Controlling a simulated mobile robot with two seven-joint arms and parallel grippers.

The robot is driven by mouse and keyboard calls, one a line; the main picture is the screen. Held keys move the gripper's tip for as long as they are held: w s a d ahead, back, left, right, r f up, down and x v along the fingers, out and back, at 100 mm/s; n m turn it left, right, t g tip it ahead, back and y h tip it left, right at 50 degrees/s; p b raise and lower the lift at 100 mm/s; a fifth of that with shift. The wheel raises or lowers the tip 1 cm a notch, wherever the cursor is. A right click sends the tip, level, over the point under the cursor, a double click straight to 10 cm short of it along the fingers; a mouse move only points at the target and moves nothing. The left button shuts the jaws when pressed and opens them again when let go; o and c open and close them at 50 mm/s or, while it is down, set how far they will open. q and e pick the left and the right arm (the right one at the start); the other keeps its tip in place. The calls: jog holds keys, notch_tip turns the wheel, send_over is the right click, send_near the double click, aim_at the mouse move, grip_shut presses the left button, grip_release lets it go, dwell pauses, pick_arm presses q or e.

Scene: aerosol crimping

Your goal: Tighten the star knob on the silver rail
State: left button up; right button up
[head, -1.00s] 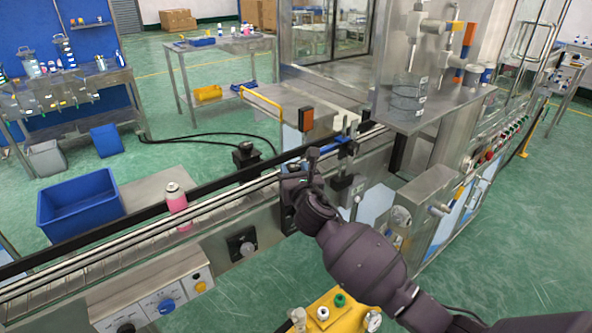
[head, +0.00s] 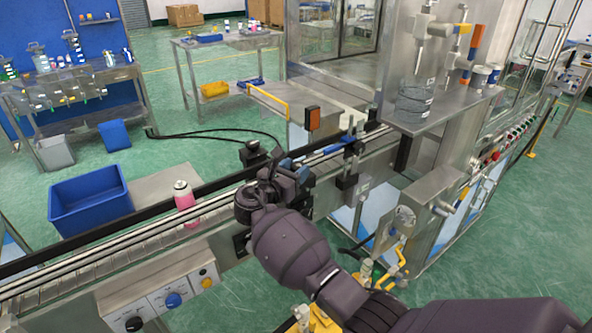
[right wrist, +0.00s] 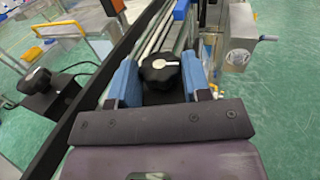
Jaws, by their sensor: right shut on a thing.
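The black star knob (right wrist: 160,68) with a white mark on top sits between the two blue fingers of my right gripper (right wrist: 158,78) in the right wrist view. The fingers are shut on its sides. In the head view my right gripper (head: 282,182) is at the conveyor's near side, and it hides the knob there. The silver rail (head: 100,249) runs along the conveyor from lower left toward the gripper; rails also show beyond the knob in the right wrist view (right wrist: 160,26). My left gripper is not in view.
Another black knob on a block (head: 252,153) is across the belt. A sensor post with a blue clamp (head: 348,145) stands to the right. A blue bin (head: 90,200) is behind the conveyor.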

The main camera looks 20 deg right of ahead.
jog(key=shift+w+f+m+g+h, duration=0.1)
jog(key=shift+m+g+h, duration=0.4)
jog(key=shift+m+g, duration=0.15)
jog(key=shift+g, duration=0.35)
jog(key=o, duration=0.9)
jog(key=shift+o, duration=0.2)
